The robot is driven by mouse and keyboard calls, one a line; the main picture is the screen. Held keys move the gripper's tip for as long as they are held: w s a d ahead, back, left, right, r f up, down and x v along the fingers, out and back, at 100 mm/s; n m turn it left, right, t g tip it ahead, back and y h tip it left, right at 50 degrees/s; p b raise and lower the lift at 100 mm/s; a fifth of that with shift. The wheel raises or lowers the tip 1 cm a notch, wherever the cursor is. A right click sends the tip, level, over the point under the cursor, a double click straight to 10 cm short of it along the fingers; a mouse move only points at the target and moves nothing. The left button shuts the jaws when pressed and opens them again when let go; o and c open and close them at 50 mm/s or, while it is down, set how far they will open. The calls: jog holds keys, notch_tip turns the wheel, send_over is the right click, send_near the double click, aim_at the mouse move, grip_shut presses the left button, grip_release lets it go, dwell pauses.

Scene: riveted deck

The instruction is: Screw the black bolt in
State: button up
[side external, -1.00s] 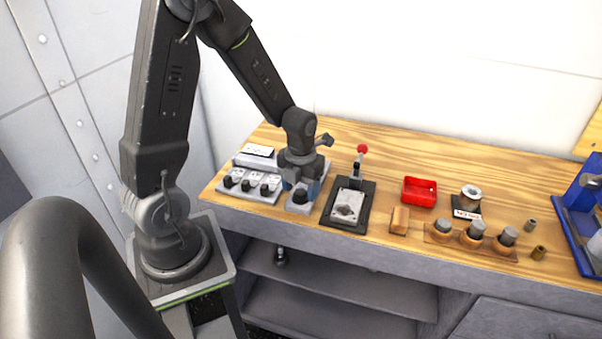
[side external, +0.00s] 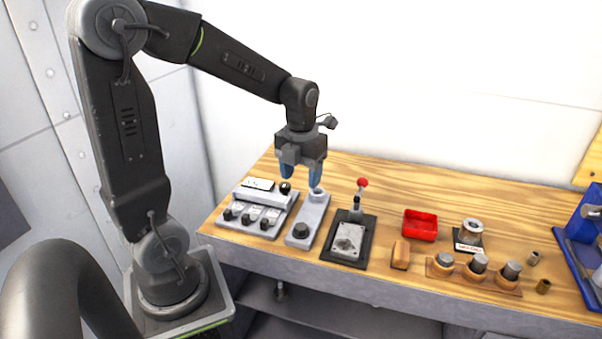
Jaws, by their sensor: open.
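A black bolt head or knob (side external: 300,231) sits at the near end of a light grey block (side external: 308,213). A round, ring-like feature (side external: 318,191) shows at the block's far end. I cannot tell how deep the black piece is seated. My gripper (side external: 301,180) points down above the far part of the block, with its blue fingers spread apart and nothing seen between them. It is raised and clear of the black piece. A second dark round knob (side external: 285,187) shows just below the left finger, by the back of the neighbouring panel.
A grey panel (side external: 247,207) with several black knobs stands left of the block. A black-based fixture (side external: 348,240) with a red-tipped lever stands right. Farther right are a red tray (side external: 420,225), a wooden block (side external: 401,254) and a holder (side external: 473,272) with grey cylinders.

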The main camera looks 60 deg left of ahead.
aim_at(302, 226)
notch_tip(302, 226, down, 14)
jog(key=n, duration=3)
jog(key=shift+w+f, duration=0.1)
jog(key=shift+f, duration=0.15)
jog(key=c, duration=0.9)
